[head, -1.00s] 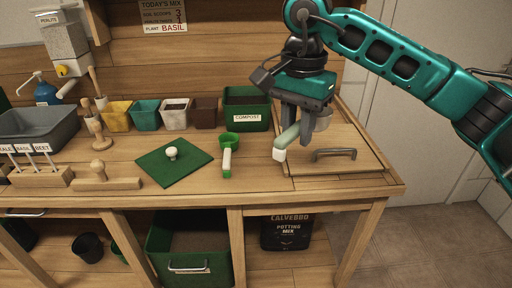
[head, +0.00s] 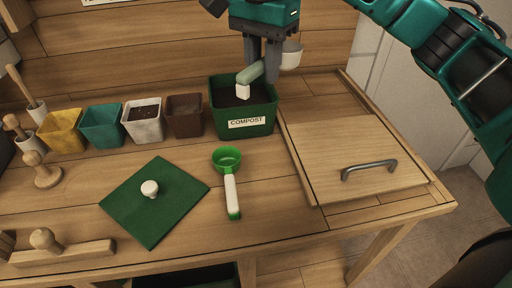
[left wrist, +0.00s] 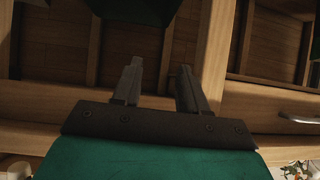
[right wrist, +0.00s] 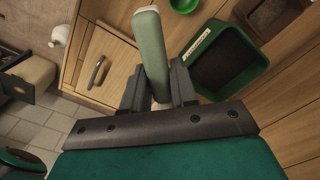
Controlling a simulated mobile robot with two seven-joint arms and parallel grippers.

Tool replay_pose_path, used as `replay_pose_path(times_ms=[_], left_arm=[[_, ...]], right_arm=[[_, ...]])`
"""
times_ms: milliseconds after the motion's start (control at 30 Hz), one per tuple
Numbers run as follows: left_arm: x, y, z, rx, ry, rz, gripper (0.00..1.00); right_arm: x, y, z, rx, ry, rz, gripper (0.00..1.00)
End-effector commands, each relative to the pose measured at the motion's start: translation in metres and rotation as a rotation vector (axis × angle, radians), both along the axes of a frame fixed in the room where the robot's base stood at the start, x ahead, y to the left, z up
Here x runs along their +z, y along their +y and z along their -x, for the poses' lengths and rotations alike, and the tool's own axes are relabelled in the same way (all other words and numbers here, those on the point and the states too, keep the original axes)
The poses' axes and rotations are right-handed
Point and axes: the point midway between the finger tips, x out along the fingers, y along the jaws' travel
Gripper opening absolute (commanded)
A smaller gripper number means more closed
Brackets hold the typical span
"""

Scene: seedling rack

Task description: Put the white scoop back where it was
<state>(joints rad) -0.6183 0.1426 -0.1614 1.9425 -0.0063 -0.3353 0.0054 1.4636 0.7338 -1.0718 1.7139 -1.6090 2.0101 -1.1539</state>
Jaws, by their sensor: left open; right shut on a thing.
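My right gripper (head: 262,72) is shut on the handle of the white scoop. The scoop's white cup (head: 290,55) shows to the right of the fingers in the head view, and the pale green handle with its white end (head: 243,90) points to the lower left. In the head view the handle overlaps the open compost bin (head: 244,124). In the right wrist view the pale green handle (right wrist: 150,40) runs up between the fingers, and the bin (right wrist: 190,85) is to the right. My left gripper (left wrist: 160,88) is open and empty in the left wrist view.
A green scoop (head: 229,185) lies in front of the bin. A green lid (head: 155,215) with a white knob lies left of it. A wooden panel (head: 330,150) with a metal handle is at right. Several small pots, one yellow (head: 62,132), line the back left.

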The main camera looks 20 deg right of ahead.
Motion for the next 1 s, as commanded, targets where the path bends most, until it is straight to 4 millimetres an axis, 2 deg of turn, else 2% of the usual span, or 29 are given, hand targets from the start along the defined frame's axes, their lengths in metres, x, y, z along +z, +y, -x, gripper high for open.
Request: replay_pose_path(times_ms=[167, 400, 600, 700, 867, 1000], left_arm=[[-0.012, 0.0, 0.003, 0.0, 0.006, 0.0, 0.43], [-0.03, -0.001, 0.007, -0.001, 0.024, 0.001, 0.43], [-0.026, -0.006, 0.006, -0.009, 0.023, 0.009, 0.43], [-0.025, -0.007, 0.005, -0.01, 0.019, 0.011, 0.43], [-0.022, -0.007, 0.001, -0.01, 0.009, 0.012, 0.43], [-0.021, -0.007, -0.002, -0.01, 0.002, 0.012, 0.43]], right_arm=[[-0.033, 0.0, 0.001, 0.002, 0.007, 0.0, 0.0], [-0.094, 0.001, 0.002, 0.001, 0.008, -0.001, 0.0], [-0.137, 0.0, 0.001, 0.0, 0.004, 0.001, 0.0], [-0.15, 0.0, 0.001, 0.0, 0.002, 0.001, 0.0], [-0.159, 0.0, 0.0, 0.001, 0.001, 0.001, 0.0], [-0.177, 0.0, 0.001, 0.0, 0.004, 0.0, 0.0]])
